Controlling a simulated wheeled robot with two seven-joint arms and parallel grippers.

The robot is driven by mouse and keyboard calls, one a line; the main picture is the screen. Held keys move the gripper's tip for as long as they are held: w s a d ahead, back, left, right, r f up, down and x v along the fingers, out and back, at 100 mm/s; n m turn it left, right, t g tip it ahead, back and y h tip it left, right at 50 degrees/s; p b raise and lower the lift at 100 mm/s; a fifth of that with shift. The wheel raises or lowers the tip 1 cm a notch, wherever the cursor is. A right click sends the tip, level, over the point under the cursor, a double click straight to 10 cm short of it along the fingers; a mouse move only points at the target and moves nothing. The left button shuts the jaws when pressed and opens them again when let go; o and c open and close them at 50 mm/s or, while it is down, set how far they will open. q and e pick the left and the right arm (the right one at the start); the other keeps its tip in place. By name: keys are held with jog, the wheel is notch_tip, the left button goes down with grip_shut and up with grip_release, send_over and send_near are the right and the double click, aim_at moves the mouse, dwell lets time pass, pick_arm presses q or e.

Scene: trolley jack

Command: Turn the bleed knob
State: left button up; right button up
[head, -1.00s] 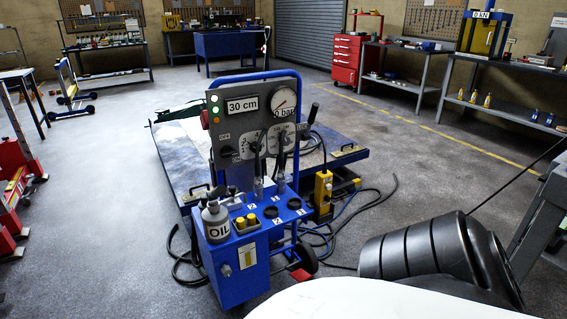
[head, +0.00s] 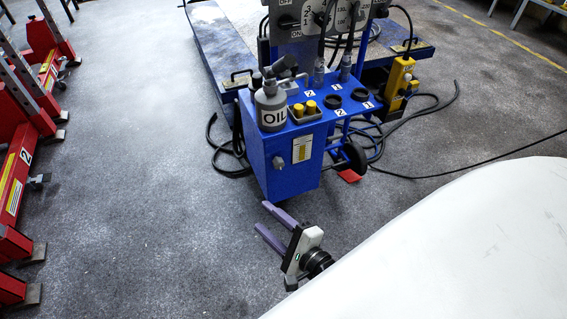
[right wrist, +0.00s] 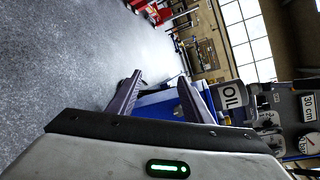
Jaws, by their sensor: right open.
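A small grey knob (head: 279,163) sits on the front face of the blue pump trolley (head: 262,178), left of a yellow-and-white label. It looks like the bleed knob, but no lettering confirms it. My right gripper (head: 262,216) is open and empty, in front of and below the trolley's front face, apart from the knob. In the right wrist view its two purple-grey fingers (right wrist: 160,78) stand apart, with the blue trolley (right wrist: 160,104) beyond them. The knob cannot be made out in that view. My left gripper is not in view.
Black hoses (head: 228,150) lie on the floor on both sides. Red jacks (head: 25,165) line the left. The floor between them and the trolley is clear.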

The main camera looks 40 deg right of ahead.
aim_at(280, 166)
jog(key=w+d+f+m+t+h+b, duration=0.25)
jog(key=d+m+h, duration=0.35)
jog(key=d+m, duration=0.6)
jog(key=shift+m+g, duration=0.55)
jog(key=shift+m, duration=0.35)
jog(key=x, duration=0.3)
jog(key=b+x, duration=0.1)
jog(key=x, duration=0.2)
jog(key=b+x, duration=0.1)
jog(key=x, duration=0.2)
jog(key=shift+w+a+f, duration=0.3)
jog(key=shift+w+f, duration=0.05)
jog(key=shift+w, duration=0.05)
jog(key=shift+w+d, duration=0.1)
jog(key=shift+w, duration=0.4)
jog(key=c, duration=1.1)
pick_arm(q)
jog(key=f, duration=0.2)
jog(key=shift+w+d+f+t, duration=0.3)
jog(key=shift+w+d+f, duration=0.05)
pick_arm(e)
jog(key=shift+o, duration=0.2)
